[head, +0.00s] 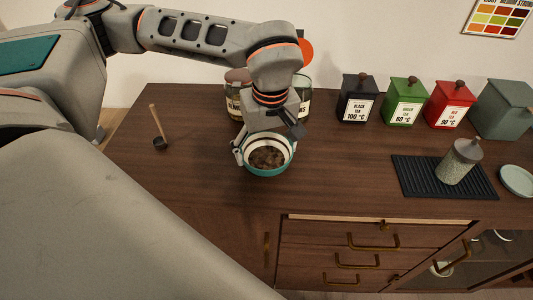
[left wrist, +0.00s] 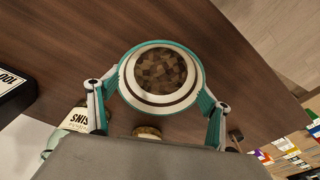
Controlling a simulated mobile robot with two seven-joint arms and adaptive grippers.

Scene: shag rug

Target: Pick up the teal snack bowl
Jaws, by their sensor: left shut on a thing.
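The teal snack bowl (head: 266,170) has a white inside with a dark ring and holds brown chunks. It is near the front edge of the wooden cabinet top. My left gripper (head: 264,152) comes down from behind it and is shut on it. In the left wrist view the bowl (left wrist: 160,104) sits between the two fingers (left wrist: 156,110), one against each side. I cannot tell whether its base touches the wood. My right gripper is not in view.
Behind my left gripper stand labelled jars (head: 233,104), partly hidden. Black (head: 358,98), green (head: 404,102) and red (head: 450,104) tea canisters stand at the back right. A scoop (head: 159,140) is at left.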

